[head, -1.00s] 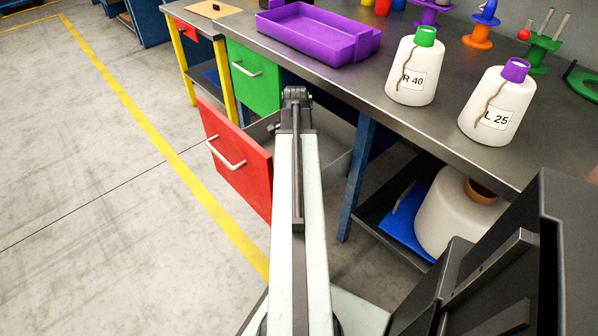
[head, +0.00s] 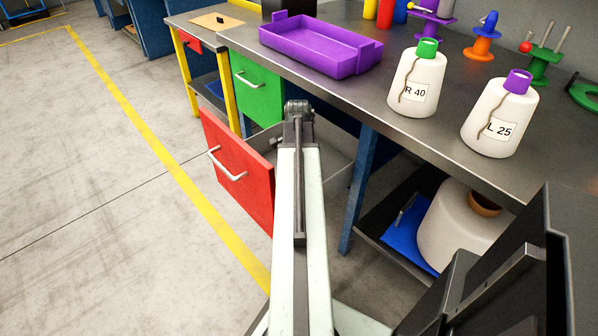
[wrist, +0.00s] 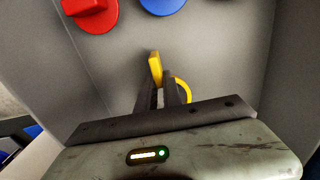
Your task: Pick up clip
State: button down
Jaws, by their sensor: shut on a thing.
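In the wrist view, my gripper (wrist: 163,96) is shut on a yellow clip (wrist: 155,68). The clip's upright yellow tab sticks up past the fingertips, and a curved yellow edge shows to the right of the fingers. The fingers hide the rest of it. Grey walls and a grey floor surround the gripper, seemingly the inside of the open red-fronted drawer (head: 238,168). In the head view my arm hides the gripper and the clip.
A red round piece (wrist: 92,12) and a blue one (wrist: 163,4) lie beyond the clip. The workbench (head: 440,135) carries a purple tray (head: 318,52) and two white bottles, R 40 (head: 415,80) and L 25 (head: 498,115). A green drawer (head: 255,88) is behind the red one.

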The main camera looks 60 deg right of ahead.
notch_tip(320, 180, up, 9)
jog(key=p, duration=0.8)
jog(key=shift+r+p, duration=0.95)
